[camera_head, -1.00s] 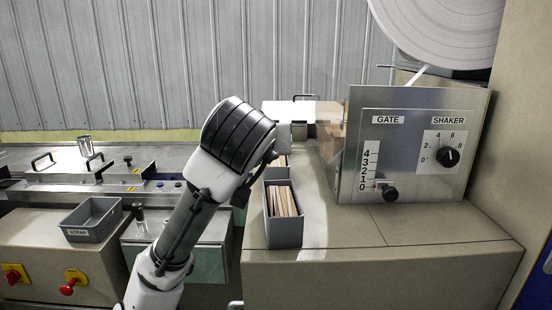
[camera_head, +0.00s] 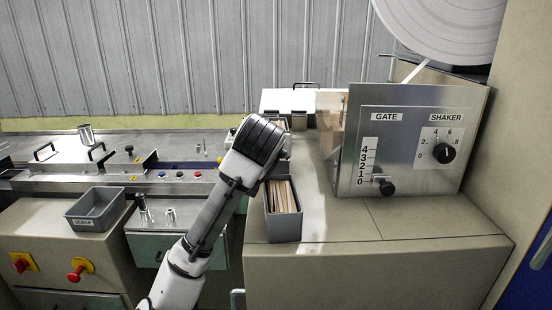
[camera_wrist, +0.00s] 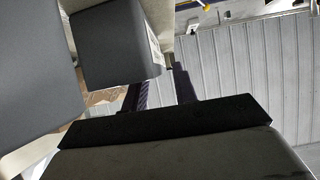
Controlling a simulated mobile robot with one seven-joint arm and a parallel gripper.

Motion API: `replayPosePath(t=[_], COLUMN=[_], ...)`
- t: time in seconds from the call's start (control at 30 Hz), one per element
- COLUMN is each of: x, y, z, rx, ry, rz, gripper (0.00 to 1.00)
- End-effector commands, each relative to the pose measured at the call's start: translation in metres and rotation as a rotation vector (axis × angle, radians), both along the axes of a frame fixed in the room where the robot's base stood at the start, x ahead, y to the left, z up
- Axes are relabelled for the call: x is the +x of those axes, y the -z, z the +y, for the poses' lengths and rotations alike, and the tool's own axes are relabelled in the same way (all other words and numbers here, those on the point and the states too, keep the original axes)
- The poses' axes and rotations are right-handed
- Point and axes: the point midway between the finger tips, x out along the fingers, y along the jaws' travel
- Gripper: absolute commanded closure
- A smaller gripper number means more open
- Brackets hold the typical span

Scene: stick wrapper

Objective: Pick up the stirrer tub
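A grey open-topped tub (camera_head: 284,228) full of upright wooden stirrers (camera_head: 282,195) stands upright on the beige machine top, just right of my arm. Part of another grey tub (camera_head: 300,123) shows farther back, beyond my wrist. In the head view my wrist covers my gripper and part of the tub row. In the wrist view my gripper (camera_wrist: 160,90) has its two dark fingers apart, with nothing seen between them. Two dark grey box shapes, one large at the left (camera_wrist: 35,70) and one with a white label (camera_wrist: 115,45), stand close beside the fingers; I cannot tell which tubs they are.
The gate and shaker panel (camera_head: 400,150) stands right of the tubs, with a large white reel (camera_head: 445,25) above. A grey scrap bin (camera_head: 97,208) and a steel conveyor bed (camera_head: 60,150) lie left. The machine top (camera_head: 400,222) in front of the panel is clear.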

Motion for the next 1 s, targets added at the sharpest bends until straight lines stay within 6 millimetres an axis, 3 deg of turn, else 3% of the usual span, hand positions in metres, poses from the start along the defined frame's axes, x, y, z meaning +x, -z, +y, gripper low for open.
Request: replayPosePath(t=[0.2,0.43,0.67,1.0], x=[0.021,0.022,0.022,0.021], y=[0.01,0.011,0.011,0.011], z=[0.001,0.0,0.0,0.0], rx=[0.0,-0.001,-0.001,-0.001], ry=[-0.001,0.0,0.0,0.0], rz=[0.002,0.0,0.0,-0.001], gripper=[0.72,0.72,1.0,1.0])
